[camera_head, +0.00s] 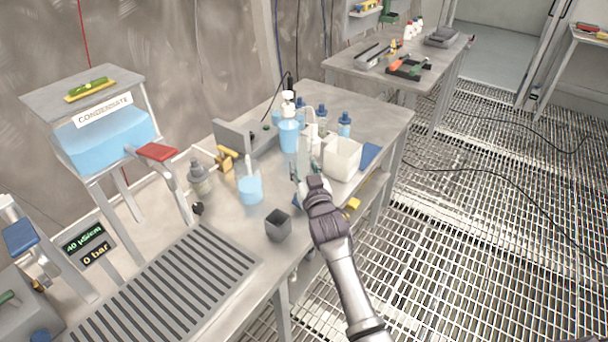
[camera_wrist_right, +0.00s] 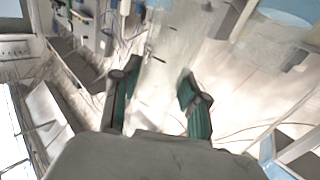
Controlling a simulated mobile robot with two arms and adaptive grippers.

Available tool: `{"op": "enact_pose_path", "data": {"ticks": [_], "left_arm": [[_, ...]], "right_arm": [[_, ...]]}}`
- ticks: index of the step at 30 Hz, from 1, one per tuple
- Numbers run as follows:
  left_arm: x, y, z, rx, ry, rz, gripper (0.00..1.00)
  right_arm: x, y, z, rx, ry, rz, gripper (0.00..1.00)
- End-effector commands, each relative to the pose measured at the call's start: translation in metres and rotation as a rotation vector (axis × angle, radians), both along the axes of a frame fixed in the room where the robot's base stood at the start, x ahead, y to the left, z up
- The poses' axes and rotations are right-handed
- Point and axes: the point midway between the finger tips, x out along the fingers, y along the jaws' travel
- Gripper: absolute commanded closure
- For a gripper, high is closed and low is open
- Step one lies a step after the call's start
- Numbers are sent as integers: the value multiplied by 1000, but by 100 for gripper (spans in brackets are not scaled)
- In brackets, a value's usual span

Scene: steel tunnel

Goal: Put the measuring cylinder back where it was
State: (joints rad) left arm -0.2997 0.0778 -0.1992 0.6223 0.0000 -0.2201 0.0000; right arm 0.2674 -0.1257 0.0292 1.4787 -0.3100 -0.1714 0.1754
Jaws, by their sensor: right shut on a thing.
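The measuring cylinder (camera_head: 304,158) is clear and tall, and looks roughly upright near the front edge of the steel table, left of the white tub. My right gripper (camera_head: 297,180) reaches in from the front and is shut on its lower part. In the right wrist view, the see-through cylinder (camera_wrist_right: 160,62) runs up between the green-padded fingers of my right gripper (camera_wrist_right: 157,95). That view is blurred, and I cannot tell whether its base touches the table. My left gripper is not in view.
A beaker of blue liquid (camera_head: 250,190) and a dark square cup (camera_head: 278,225) stand left of my right gripper. A white tub (camera_head: 342,158), a blue wash bottle (camera_head: 289,135) and blue-capped bottles (camera_head: 344,126) stand close around the cylinder. A slotted drain (camera_head: 165,290) lies at front left.

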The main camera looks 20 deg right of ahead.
Motion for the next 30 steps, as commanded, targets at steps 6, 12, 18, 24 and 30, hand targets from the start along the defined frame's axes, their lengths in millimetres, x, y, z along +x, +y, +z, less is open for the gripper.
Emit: {"op": "enact_pose_path", "data": {"ticks": [6,12,18,24,30], "left_arm": [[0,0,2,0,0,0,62],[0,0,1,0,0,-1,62],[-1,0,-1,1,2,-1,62],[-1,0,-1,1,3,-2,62],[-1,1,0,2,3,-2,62]], "right_arm": [[0,0,-23,2,0,0,95],[0,0,-23,1,-1,1,95],[-1,0,-27,1,0,0,50],[-1,0,-27,1,1,0,31],[-1,0,-26,1,1,0,31]]}}
